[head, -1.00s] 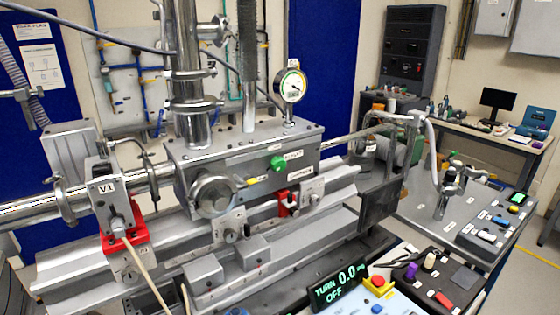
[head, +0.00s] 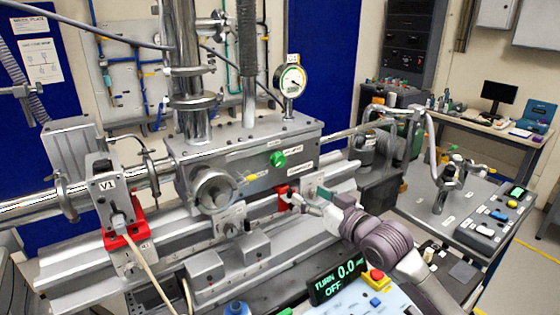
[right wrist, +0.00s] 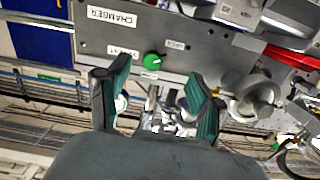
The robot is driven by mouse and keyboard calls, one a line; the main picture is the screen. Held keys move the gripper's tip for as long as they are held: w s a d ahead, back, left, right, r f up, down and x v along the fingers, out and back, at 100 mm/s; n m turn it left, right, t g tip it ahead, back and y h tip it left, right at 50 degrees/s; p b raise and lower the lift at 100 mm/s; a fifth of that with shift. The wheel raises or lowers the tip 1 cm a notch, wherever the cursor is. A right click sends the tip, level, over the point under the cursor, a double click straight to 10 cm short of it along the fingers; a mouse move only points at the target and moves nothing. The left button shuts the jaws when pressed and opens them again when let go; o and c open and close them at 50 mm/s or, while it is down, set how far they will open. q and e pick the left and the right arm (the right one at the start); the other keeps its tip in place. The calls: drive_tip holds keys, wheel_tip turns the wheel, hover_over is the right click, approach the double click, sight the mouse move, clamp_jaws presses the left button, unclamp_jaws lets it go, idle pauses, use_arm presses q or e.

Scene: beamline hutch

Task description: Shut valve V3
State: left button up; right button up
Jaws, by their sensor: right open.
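No label reading V3 is legible in either view. A small red block (head: 284,197) sits on the rail below the chamber front; the grey labelled block beside it is mostly hidden by my gripper. My right gripper (head: 308,197) comes in from the lower right, open, with its tips close to the red block; contact cannot be told. In the right wrist view its green-padded fingers (right wrist: 158,92) are spread, with small metal parts seen between them. A green knob (head: 277,159) is on the chamber front; it also shows in the wrist view (right wrist: 152,61). My left gripper is out of view.
The grey chamber (head: 240,170) has a round flange (head: 214,190) on its front. A grey valve block marked V1 (head: 105,188) with a red part stands at left. A gauge (head: 290,80) rises behind. A control box with a display (head: 335,282) is in front.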

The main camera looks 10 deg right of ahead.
sight(281, 161)
drive_tip(key=shift+t, duration=0.3)
drive_tip(key=w+a+r+p, duration=0.1)
drive_tip(key=w, duration=0.3)
drive_tip(key=w+a+r+p, duration=0.1)
drive_tip(key=w, duration=0.3)
drive_tip(key=w+a+r+p, duration=0.1)
drive_tip(key=w+a, duration=0.1)
drive_tip(key=w, duration=0.2)
drive_tip(key=shift+r, duration=0.2)
drive_tip(key=shift+p+x, duration=0.3)
drive_tip(key=shift+x, duration=0.55)
drive_tip(key=shift+f, duration=0.1)
drive_tip(key=c, duration=1.1)
drive_tip(key=shift+c, duration=0.2)
